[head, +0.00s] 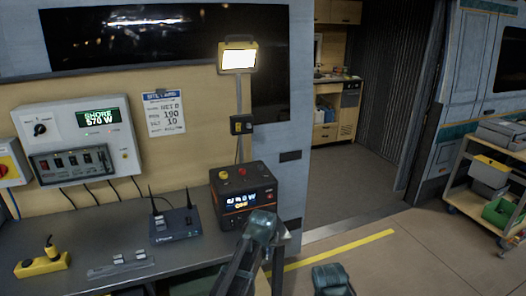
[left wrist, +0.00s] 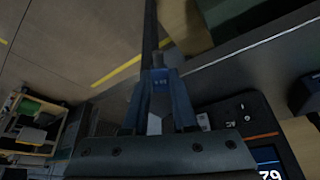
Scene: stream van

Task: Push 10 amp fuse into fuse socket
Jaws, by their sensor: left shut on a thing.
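In the head view my left arm rises at the bottom middle, in front of the black power station (head: 245,196). The fingertips and the held piece cannot be made out there. The grey switch box (head: 70,162) on the wall has several slots or switches in a row; I cannot tell whether the fuse socket is there. My right gripper does not show clearly; only part of an arm is at the bottom edge.
The desk (head: 205,240) carries a router (head: 175,225), a grey strip with small pale pieces (head: 120,265) and a yellow block (head: 42,263). A white control panel (head: 90,125) hangs above. A cart (head: 490,180) stands far right. The floor between is clear.

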